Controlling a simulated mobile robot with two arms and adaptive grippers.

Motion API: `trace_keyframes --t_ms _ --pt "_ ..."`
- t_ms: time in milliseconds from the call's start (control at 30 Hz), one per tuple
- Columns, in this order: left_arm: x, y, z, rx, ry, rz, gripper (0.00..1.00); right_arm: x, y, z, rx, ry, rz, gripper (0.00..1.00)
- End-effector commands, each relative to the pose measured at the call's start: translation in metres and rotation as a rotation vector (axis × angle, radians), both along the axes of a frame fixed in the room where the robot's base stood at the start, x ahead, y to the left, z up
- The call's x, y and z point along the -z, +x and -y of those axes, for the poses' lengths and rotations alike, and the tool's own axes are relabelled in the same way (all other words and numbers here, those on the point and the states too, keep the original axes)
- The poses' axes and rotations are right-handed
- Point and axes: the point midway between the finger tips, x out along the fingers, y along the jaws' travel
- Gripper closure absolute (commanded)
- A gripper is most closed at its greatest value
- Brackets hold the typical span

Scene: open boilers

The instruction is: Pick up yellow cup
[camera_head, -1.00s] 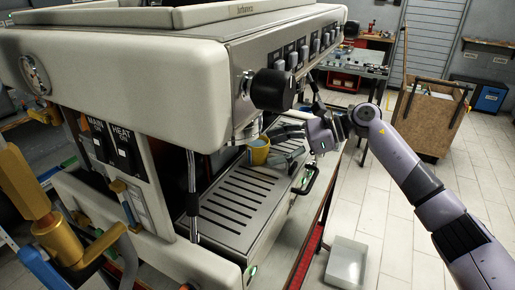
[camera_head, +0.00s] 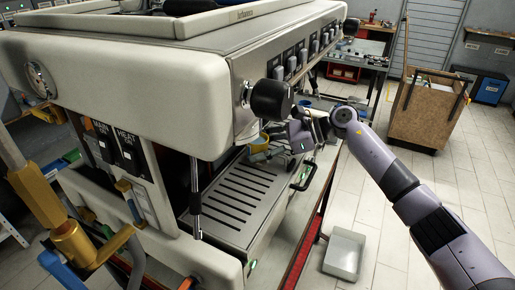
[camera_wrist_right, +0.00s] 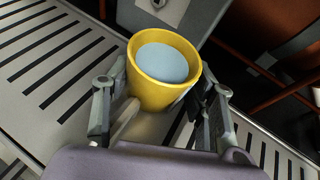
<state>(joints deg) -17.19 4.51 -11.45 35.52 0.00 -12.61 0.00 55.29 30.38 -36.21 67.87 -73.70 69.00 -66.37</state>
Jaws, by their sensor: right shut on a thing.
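The yellow cup (camera_head: 259,146) is at the far end of the coffee machine's slatted drip tray (camera_head: 233,202), below the black knob and partly hidden by my gripper. In the right wrist view, the cup (camera_wrist_right: 148,92) looks upright, with a pale blue-grey surface inside its rim. My right gripper (camera_head: 279,147) comes in from the right and is shut on the cup. In the wrist view, the fingers of the right gripper (camera_wrist_right: 163,112) are on either side of it. The cup's base is hidden, so I cannot tell whether it touches the tray. My left gripper is not in view.
The coffee machine's body (camera_head: 120,85) overhangs the tray, and its black knob (camera_head: 271,99) is close above my right gripper. A thin metal wand (camera_head: 195,200) hangs at the front.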

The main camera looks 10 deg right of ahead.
Motion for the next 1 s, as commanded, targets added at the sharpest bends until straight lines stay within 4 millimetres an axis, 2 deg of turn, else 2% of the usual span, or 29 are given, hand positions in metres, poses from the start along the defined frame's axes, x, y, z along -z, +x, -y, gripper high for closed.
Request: trace_keyframes --t_ms 33,467,667,867,1000 --pt "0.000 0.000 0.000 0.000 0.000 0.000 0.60 0.006 -0.002 -0.001 -0.006 -0.007 -0.012 0.58" --pt "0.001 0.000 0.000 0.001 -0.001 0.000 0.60 0.010 -0.004 -0.002 -0.008 -0.010 -0.017 0.86" --pt "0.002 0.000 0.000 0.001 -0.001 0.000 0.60 0.010 -0.004 -0.001 -0.009 -0.012 -0.018 0.86" --pt "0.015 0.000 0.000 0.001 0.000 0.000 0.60 0.005 -0.005 0.002 -0.007 -0.012 -0.015 0.86" --pt "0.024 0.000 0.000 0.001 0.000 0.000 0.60 -0.019 -0.004 0.002 -0.007 -0.009 -0.007 0.86"
